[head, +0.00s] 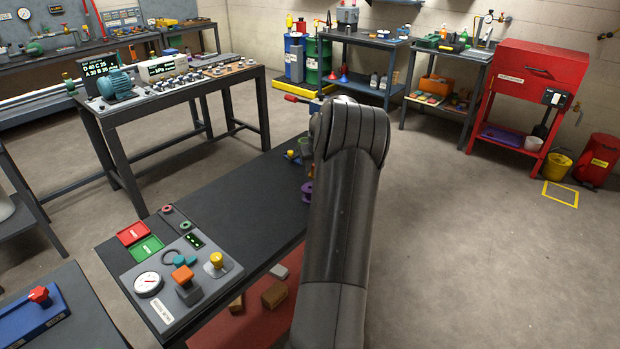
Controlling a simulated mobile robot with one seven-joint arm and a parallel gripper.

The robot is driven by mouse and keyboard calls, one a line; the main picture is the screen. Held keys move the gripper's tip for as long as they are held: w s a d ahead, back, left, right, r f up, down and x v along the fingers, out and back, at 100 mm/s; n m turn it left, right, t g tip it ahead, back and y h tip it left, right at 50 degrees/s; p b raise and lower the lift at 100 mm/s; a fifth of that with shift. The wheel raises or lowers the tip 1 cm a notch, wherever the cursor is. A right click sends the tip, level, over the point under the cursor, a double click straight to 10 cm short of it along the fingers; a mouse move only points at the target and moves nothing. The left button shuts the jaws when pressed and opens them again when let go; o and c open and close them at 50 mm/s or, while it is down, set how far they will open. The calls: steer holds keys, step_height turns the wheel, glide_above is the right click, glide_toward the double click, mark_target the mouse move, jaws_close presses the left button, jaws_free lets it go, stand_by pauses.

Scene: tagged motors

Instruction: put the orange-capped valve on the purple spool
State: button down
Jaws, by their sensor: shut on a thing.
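The purple spool (307,188) stands on the dark bench (240,205), close to the left side of my arm, which partly covers it. My arm fills the middle right of the head view and hides my gripper, so I cannot see the jaws or anything in them. I cannot make out an orange-capped valve for certain. An orange-topped block (183,274) is on the grey panel at the bench's near end, but it looks like a panel control.
A small yellow-and-blue piece (292,155) and a grey-green piece (306,145) stand near the spool. The grey panel (190,312) carries a gauge (148,284) and a yellow knob (216,261). The bench's middle is clear. Wooden blocks (274,295) lie below.

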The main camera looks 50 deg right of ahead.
mark_target(311, 174)
steer(key=shift+w+a+f, duration=0.15)
steer(key=shift+w+f, duration=0.35)
steer(key=shift+w, duration=0.3)
steer(key=shift+f, duration=1.95)
steer(key=shift+f, duration=0.1)
steer(key=c, duration=1.2)
jaws_free()
steer(key=v, duration=1.2)
steer(key=shift+a, duration=0.15)
